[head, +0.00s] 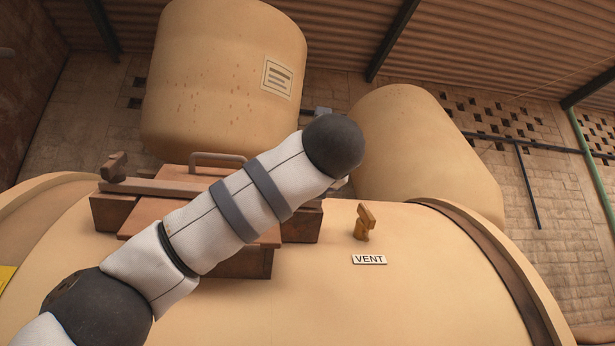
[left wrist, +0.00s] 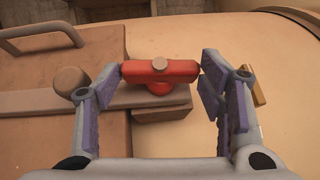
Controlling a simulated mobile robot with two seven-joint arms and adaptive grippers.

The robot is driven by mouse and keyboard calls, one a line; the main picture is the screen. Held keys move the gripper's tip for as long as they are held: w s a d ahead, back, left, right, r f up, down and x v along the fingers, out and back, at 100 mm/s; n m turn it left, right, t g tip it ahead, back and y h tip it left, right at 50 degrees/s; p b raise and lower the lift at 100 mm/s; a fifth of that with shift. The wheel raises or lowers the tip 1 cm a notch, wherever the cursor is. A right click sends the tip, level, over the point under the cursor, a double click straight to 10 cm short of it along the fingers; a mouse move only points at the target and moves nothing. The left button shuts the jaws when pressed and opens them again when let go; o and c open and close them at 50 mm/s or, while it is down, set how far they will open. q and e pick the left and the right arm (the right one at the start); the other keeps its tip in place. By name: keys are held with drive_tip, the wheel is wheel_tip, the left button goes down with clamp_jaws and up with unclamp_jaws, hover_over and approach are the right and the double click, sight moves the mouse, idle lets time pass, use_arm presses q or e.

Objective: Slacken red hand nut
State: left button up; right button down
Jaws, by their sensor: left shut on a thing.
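The red hand nut (left wrist: 160,72) shows in the left wrist view as a red crossbar with a round pale stud end in its middle. It sits at the end of a flat brown bar (left wrist: 40,103). My left gripper (left wrist: 160,80) has one fingertip at each end of the crossbar and is shut on it. In the head view my left arm covers the nut and the gripper. My right gripper is in neither view.
A curved handle (head: 218,158) and a brown knob (head: 114,168) stand near the bar. A yellow vent valve (head: 364,222) rises beside the VENT label (head: 369,260). Large cream tanks (head: 220,80) stand behind.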

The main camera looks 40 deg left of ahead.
use_arm(q)
drive_tip(key=o, duration=1.2)
drive_tip(key=shift+c, duration=0.2)
drive_tip(key=v, duration=1.2)
